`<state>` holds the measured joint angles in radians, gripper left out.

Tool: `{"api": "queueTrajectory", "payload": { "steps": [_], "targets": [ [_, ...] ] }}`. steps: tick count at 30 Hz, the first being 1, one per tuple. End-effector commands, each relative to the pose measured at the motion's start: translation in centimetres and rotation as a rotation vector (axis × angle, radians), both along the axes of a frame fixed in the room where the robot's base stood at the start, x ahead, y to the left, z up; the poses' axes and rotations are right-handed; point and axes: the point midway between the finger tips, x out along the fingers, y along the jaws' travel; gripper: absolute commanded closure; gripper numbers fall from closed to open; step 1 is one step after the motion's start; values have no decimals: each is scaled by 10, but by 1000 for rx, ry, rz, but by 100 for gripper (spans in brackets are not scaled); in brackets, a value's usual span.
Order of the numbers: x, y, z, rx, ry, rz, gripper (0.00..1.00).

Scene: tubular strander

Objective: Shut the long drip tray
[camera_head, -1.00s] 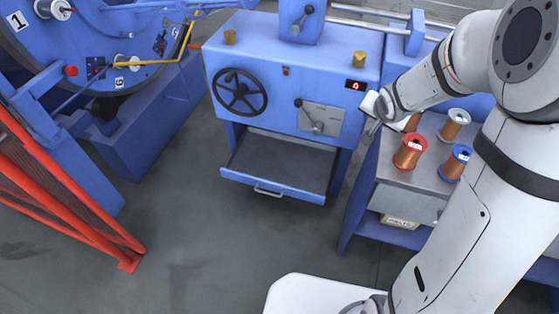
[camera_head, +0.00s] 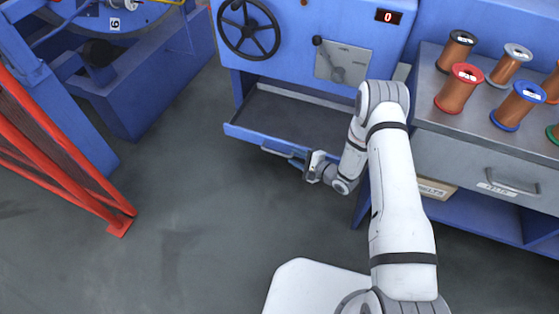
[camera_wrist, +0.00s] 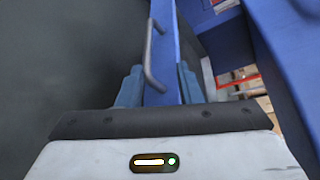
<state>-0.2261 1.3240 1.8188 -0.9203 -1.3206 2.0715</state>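The long drip tray (camera_head: 245,133) is pulled out below the blue machine's front panel, with a dark inside and a blue front edge. Its grey bar handle (camera_head: 277,152) is on that front edge. My gripper (camera_head: 308,167) is low at the right part of the tray's front, just right of the handle. In the wrist view the tray's blue front (camera_wrist: 166,55) and the handle (camera_wrist: 149,58) lie ahead of my gripper (camera_wrist: 158,80). Its two fingers stand apart, with nothing visibly gripped. I cannot tell whether they touch the tray. My arm hides the tray's right end.
A workbench (camera_head: 440,150) with several wire spools stands right of the tray, with a drawer and a box (camera_head: 436,188) below. The machine has a handwheel (camera_head: 248,28) and a lever plate (camera_head: 343,63). A red frame (camera_head: 60,160) stands left. The floor before the tray is clear.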

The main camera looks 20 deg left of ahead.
Motion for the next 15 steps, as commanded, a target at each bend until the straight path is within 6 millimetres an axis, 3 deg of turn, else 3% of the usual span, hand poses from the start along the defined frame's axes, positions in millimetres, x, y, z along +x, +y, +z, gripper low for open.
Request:
{"api": "queueTrajectory", "payload": {
  "steps": [1,5,15],
  "targets": [
    [-5,2,-9,23,18,5,68],
    [-10,7,-16,54,41,14,68],
    [8,52,-28,57,41,15,68]
  ]
}}
